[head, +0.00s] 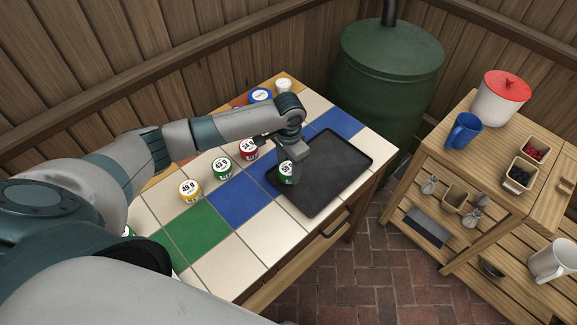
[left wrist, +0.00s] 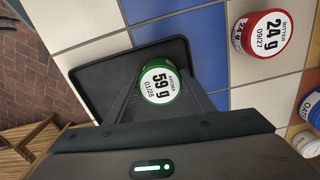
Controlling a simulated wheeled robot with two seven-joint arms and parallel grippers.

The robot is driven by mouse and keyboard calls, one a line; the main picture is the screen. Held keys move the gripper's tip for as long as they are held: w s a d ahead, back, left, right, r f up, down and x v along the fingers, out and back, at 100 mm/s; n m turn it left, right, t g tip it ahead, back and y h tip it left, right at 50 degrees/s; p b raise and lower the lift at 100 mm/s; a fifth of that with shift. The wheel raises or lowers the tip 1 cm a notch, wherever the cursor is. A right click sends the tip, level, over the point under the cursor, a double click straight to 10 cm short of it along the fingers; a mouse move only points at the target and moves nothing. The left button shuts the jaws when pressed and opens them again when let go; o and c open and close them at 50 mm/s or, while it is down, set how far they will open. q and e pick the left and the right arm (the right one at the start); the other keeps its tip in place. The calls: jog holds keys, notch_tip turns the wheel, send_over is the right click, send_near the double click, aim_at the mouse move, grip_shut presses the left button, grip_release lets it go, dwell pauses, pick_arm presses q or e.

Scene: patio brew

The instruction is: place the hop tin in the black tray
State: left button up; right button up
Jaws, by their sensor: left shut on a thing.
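The hop tin held by my left gripper (head: 287,166) is a small round tin (head: 286,172) with a green rim and a white label reading 59 g. It also shows between the fingers in the left wrist view (left wrist: 160,82). The left gripper is shut on it, and it is upright over the left part of the black tray (head: 333,172). The tray lies flat on the tiled table and also shows in the left wrist view (left wrist: 97,72). I cannot tell whether the tin touches the tray floor. My right gripper is not in view.
A red 24 g tin (head: 250,150), a green 43 g tin (head: 221,168) and a yellow 49 g tin (head: 190,190) stand left of the tray. A blue tin (head: 260,95) and a white tin (head: 283,85) stand farther back. The tray's right part is bare.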

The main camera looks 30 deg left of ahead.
aim_at(289, 168)
pick_arm(q)
jog(key=shift+f, duration=0.1)
jog(key=o, duration=0.8)
notch_tip(289, 168, up, 12)
jog(key=b, duration=0.2)
dwell(0.6)
